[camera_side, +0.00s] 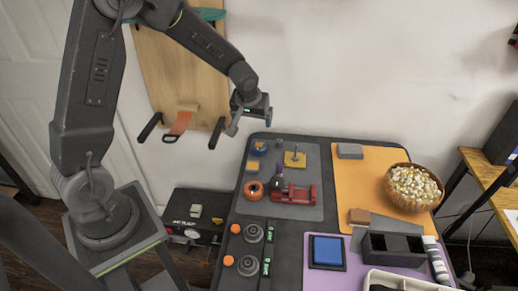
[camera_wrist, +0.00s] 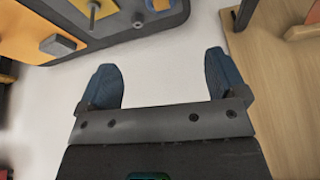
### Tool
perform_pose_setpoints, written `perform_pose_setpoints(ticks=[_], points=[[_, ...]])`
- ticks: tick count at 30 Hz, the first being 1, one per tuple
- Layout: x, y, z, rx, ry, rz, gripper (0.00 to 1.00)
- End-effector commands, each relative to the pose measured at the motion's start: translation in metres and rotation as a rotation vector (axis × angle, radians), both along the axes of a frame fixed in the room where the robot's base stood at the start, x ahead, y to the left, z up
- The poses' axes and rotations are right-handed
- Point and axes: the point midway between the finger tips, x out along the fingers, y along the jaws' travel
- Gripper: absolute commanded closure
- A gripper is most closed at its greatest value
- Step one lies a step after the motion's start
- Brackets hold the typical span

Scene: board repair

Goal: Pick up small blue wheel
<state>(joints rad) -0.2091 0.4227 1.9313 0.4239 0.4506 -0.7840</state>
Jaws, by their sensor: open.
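The small blue wheel (camera_side: 260,147) lies near the far left corner of the grey mat on the dark work table in the side view. In the wrist view, a blue round piece that looks like the same wheel (camera_wrist: 157,5) is at the top edge, partly cut off. My gripper (camera_side: 250,121) is in the air above and slightly left of the table's far edge, apart from the wheel. In the wrist view, the two blue fingers of my gripper (camera_wrist: 160,63) are spread wide with nothing between them.
On the grey mat (camera_side: 310,157) stand an orange wheel (camera_side: 254,190), a red vise (camera_side: 299,194) and a yellow block with a peg (camera_side: 295,159). A popcorn bowl (camera_side: 413,205) is to the right. A wooden board (camera_side: 168,65) leans on the wall behind my arm.

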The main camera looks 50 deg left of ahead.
Motion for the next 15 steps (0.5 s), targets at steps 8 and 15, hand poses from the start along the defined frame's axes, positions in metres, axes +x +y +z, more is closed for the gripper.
perform_pose_setpoints(ticks=[8, 15], points=[[0.017, 0.019, -0.055, -0.02, 0.007, 0.07, 0.1], [0.028, 0.029, -0.092, -0.023, 0.009, 0.072, 0.1]])
